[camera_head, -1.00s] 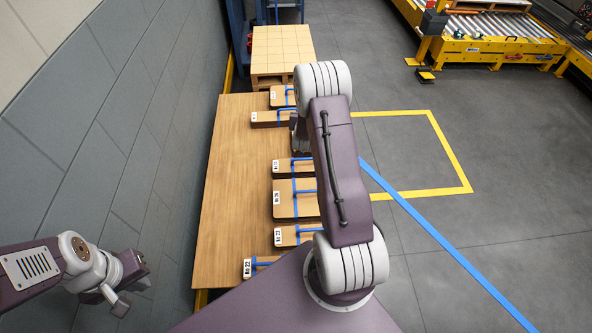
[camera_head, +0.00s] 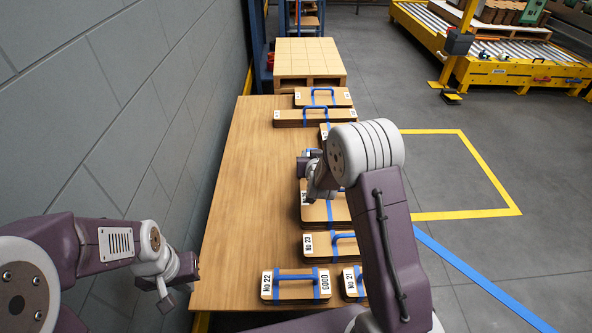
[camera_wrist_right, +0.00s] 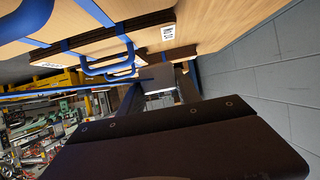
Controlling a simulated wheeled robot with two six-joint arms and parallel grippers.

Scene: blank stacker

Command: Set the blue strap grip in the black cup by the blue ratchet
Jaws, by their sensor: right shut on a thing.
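Several blue strap grips stand on wooden blanks along the table, one on the near blank marked No 22 (camera_head: 296,277). I cannot tell which one the task means. My right gripper (camera_head: 316,178) is over the middle of the table, partly hidden by my arm. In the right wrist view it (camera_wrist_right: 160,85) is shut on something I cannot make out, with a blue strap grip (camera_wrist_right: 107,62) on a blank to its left. My left gripper (camera_head: 176,294) looks open and empty, beside the table's near left side. I cannot make out the black cup or blue ratchet.
The wooden table (camera_head: 245,190) is bare along its left half, beside a grey wall (camera_head: 120,110). A pallet stack (camera_head: 309,58) stands at its far end. A yellow roller conveyor (camera_head: 510,70) with small items is at far right. Open floor lies between.

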